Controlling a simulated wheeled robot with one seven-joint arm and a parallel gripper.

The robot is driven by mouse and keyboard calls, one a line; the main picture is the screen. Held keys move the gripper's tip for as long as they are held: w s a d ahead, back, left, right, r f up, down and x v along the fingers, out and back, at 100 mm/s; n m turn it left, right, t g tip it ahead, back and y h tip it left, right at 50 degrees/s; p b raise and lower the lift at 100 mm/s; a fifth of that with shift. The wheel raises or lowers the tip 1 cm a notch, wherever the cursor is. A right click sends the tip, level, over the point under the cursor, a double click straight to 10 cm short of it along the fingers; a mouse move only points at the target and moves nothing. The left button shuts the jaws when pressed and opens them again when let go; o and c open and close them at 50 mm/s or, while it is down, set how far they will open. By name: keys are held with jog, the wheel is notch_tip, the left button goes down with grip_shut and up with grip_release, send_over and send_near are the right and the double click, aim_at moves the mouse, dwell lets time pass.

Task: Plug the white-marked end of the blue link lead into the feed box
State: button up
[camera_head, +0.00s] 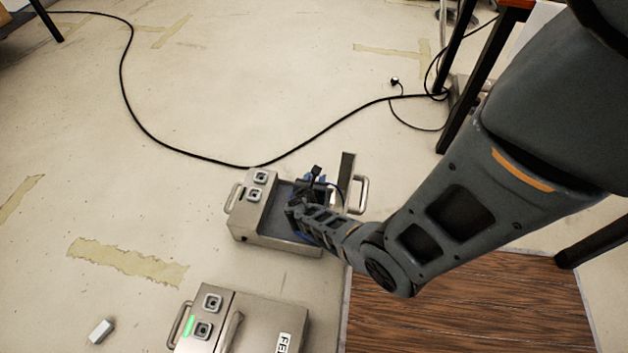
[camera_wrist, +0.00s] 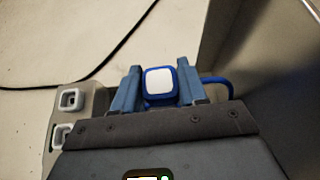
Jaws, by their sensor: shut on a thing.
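My gripper (camera_head: 314,184) is over the open box in the head view. In the wrist view my gripper (camera_wrist: 160,84) has its two blue fingers shut on a blue plug with a white face (camera_wrist: 159,80), the white-marked end of the blue link lead. The blue lead (camera_wrist: 219,84) curves away to the right behind the finger; its other end is hidden. The feed box (camera_head: 258,312) is at the bottom of the head view, partly cut off. Its label is cut to "FE". It has two square sockets (camera_head: 212,302) and a green light (camera_head: 189,325) on its left part.
A second metal box (camera_head: 247,219) stands open below my gripper, with two sockets (camera_head: 260,177), side handles and a raised lid (camera_head: 346,172). A black cable (camera_head: 135,112) runs over the floor behind it. A small white block (camera_head: 101,331) lies at lower left. Table legs stand at right.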

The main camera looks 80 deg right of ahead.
jog(key=shift+r, duration=0.25)
jog(key=w+a, duration=0.6)
jog(key=a, duration=0.4)
jog(key=shift+a+p, duration=0.15)
jog(key=shift+p, duration=0.2)
jog(key=shift+w+a, duration=0.1)
jog(key=shift+w, duration=0.05)
jog(key=w+a+b, duration=0.1)
jog(key=w+a, duration=0.5)
jog(key=a, duration=0.4)
jog(key=shift+a, duration=0.1)
jog(key=w+a+b, duration=0.4)
jog(key=w+a, duration=0.2)
jog(key=a, duration=0.4)
jog(key=shift+a, duration=0.15)
dwell(0.3)
